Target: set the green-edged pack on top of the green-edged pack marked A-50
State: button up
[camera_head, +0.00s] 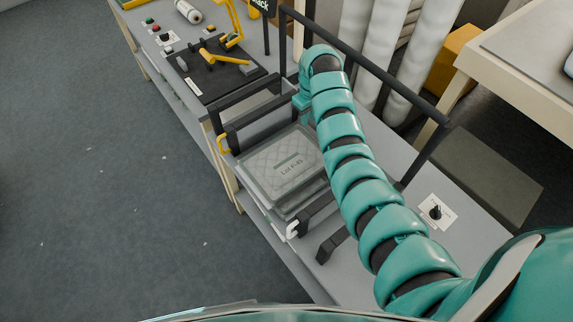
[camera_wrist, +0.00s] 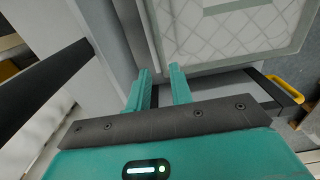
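A quilted pack (camera_head: 285,168) with a pale grey-green border lies flat on the bench between dark bars. Its label starts with "Lot", but I cannot read the rest surely. At least one more layer (camera_head: 292,208) shows under its front edge. In the wrist view a quilted pack (camera_wrist: 235,38) with a pale border fills the upper right. My gripper (camera_wrist: 161,72) has its two teal fingers apart, beside that pack's left edge, with nothing clearly held between them. In the head view my arm hides the fingers and part of the bench. I cannot make out an A-50 mark.
Dark rails (camera_head: 372,68) run along the bench's back. A yellow handle (camera_head: 223,144) and a white hook (camera_head: 292,230) sit at its front edge. A knob on a white plate (camera_head: 435,212) is at right. A black board with yellow tools (camera_head: 215,70) lies beyond. The floor at left is clear.

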aim_at(307, 133)
jog(key=shift+f+p, duration=0.55)
jog(key=shift+f, duration=0.9)
jog(key=shift+f, duration=0.1)
jog(key=shift+a+f+p, duration=0.15)
jog(key=shift+f+p, duration=0.65)
jog(key=shift+f, duration=0.45)
jog(key=shift+w+f+b, duration=0.1)
jog(key=shift+f+b, duration=0.7)
jog(key=shift+f, duration=0.35)
jog(key=shift+c, duration=0.4)
grip_shut()
